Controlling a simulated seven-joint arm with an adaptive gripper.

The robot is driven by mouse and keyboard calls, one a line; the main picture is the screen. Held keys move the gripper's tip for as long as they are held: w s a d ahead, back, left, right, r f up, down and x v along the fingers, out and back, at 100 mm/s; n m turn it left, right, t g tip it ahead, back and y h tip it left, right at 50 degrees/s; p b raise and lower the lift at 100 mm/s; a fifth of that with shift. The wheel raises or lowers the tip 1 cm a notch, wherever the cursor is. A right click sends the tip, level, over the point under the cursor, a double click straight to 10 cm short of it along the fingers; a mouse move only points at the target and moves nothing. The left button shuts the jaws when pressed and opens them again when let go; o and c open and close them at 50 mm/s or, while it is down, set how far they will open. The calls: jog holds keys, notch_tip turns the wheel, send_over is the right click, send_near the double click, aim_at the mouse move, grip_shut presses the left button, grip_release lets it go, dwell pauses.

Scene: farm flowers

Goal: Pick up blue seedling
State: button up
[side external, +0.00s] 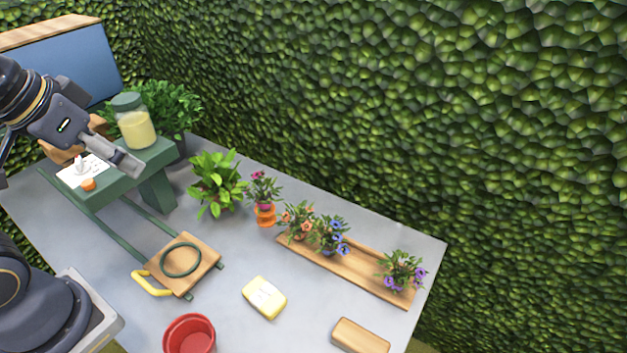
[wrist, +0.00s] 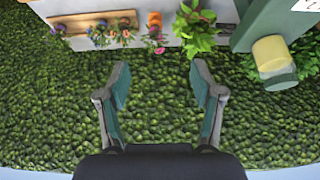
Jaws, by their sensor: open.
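The blue seedling (side external: 333,237) stands on a wooden plank, close beside an orange-flowered seedling (side external: 298,220). In the wrist view the blue seedling (wrist: 100,37) is near the top, left of centre. A purple-flowered seedling (side external: 402,272) stands at the plank's right end. My gripper (side external: 127,163) is at the left, over the green bench and far from the blue seedling. In the wrist view its two fingers (wrist: 160,80) are apart, with nothing between them.
The wooden plank (side external: 358,272) lies along the table's back edge. A pink-flowered plant in an orange pot (side external: 265,213) and a leafy plant (side external: 216,183) stand left of it. A jar (side external: 135,122) is near my gripper. A yellow-white block (side external: 264,297) and red pot (side external: 189,336) are in front.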

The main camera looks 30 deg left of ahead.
jog(key=shift+o, duration=0.6)
